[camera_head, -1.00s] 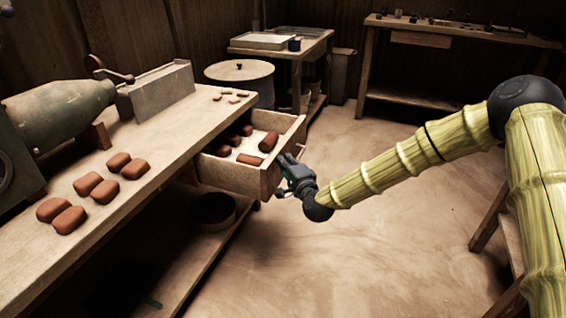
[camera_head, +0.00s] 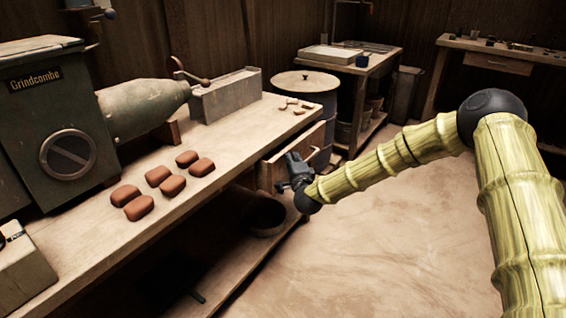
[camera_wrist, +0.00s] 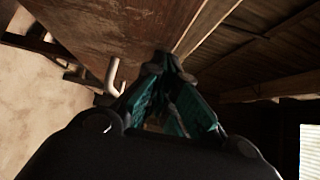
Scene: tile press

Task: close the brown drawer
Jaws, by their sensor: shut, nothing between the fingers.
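The drawer (camera_head: 270,173) is in the long workbench, below its top at the far end. In the head view its wooden front shows and its inside is hidden. It looks shut or nearly shut; I cannot tell whether a small gap is left. My gripper (camera_head: 292,160) is shut and empty, with its tips at or very near the drawer front. In the wrist view the shut fingertips (camera_wrist: 162,62) lie against or close to a brown wooden panel (camera_wrist: 110,28), which looks like the drawer front. A pale bent handle (camera_wrist: 112,75) shows left of the fingers.
The workbench top (camera_head: 225,180) bears several red-brown clay blocks (camera_head: 158,176), a green machine (camera_head: 60,115) and a grey box (camera_head: 226,95). A dark bowl (camera_head: 265,215) stands on the shelf below. A lidded drum (camera_head: 304,82) stands behind. The floor (camera_head: 400,235) at right is clear.

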